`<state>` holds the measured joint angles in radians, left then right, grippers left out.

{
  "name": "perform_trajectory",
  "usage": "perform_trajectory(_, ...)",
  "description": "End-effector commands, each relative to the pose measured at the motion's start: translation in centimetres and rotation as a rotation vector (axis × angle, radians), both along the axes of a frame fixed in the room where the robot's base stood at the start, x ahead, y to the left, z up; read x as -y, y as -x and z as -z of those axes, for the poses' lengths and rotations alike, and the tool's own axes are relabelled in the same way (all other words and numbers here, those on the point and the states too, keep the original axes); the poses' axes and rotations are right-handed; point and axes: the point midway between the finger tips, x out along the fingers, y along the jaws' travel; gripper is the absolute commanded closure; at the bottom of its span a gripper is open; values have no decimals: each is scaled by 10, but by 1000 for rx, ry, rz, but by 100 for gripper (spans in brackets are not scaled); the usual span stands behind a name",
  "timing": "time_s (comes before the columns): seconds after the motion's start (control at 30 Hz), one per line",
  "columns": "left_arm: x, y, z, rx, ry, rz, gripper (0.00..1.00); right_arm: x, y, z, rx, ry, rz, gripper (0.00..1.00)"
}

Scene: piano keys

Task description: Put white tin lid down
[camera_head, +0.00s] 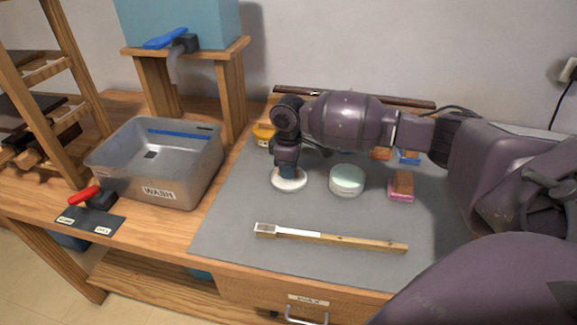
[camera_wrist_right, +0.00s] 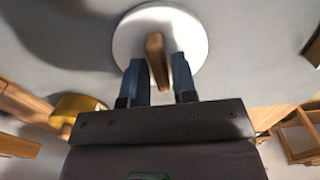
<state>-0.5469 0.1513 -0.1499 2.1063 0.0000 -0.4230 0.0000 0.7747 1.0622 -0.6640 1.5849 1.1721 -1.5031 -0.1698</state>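The white tin lid (camera_head: 289,184) is a round white disc on the grey mat, left of the white tin (camera_head: 347,182) with pale green contents. In the right wrist view the lid (camera_wrist_right: 190,38) has a narrow wooden handle (camera_wrist_right: 156,58) standing up from it. My right gripper (camera_wrist_right: 158,66) is directly over the lid, with its fingers on either side of the handle. Narrow gaps show between the fingers and the handle, so it looks slightly open. In the head view the right gripper (camera_head: 288,170) points down and hides the handle. My left gripper is not in view.
A grey wash tub (camera_head: 180,192) stands left of the mat (camera_head: 230,220). A wooden stick (camera_head: 335,240) lies across the front. A brown block on a pink base (camera_head: 402,186) stands right of the tin. A yellow object (camera_head: 263,134) is behind the lid.

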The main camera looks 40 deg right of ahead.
Motion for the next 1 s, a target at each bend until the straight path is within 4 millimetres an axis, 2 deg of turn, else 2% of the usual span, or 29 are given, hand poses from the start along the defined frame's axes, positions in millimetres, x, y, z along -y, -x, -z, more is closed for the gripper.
perform_trajectory(0.03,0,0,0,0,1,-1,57,0,0,0,0,0,0,67)
perform_trajectory(0.1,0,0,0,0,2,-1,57,0,0,0,0,0,0,60)
perform_trajectory(0.37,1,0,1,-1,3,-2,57,0,0,-1,0,0,0,60)
perform_trajectory(0.47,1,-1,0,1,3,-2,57,0,0,-7,1,0,0,60)
perform_trajectory(0.57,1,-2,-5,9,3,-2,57,0,-1,-21,6,0,0,60)
perform_trajectory(0.77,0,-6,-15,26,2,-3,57,0,-1,-61,8,0,0,60)
perform_trajectory(1.0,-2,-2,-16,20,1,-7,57,0,0,-102,6,0,0,60)
